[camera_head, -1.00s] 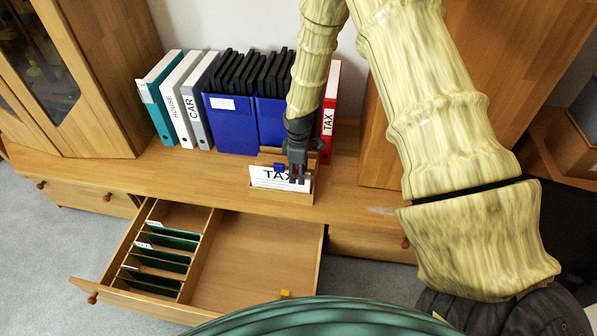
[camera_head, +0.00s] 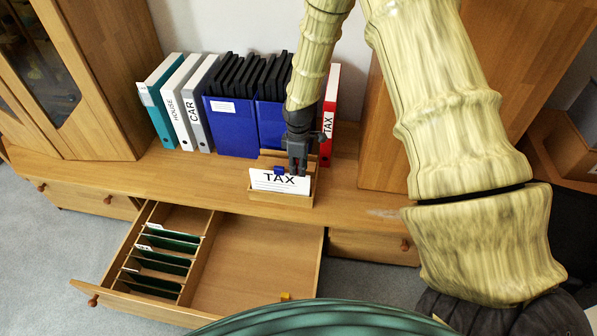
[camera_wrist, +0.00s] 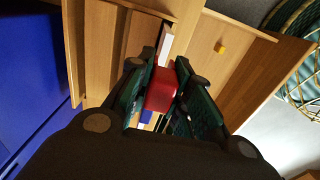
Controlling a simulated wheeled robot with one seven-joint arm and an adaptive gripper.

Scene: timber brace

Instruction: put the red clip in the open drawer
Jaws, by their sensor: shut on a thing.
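My gripper (camera_head: 298,168) is above the wooden holder with the TAX card, on top of the cabinet. In the wrist view its dark fingers are shut on the red clip (camera_wrist: 161,90), which shows as a red block between them. The clip is hidden behind the gripper in the head view. The open drawer (camera_head: 255,262) sticks out below and in front of the holder. Its right compartment is wide and mostly bare. Its left part holds green hanging files.
The TAX card (camera_head: 285,184) stands in the holder (camera_head: 282,198) with a blue clip (camera_head: 279,170) at its top. A small yellow block (camera_head: 286,296) is at the drawer's front. Blue boxes (camera_head: 232,128) and a red binder (camera_head: 330,110) stand behind.

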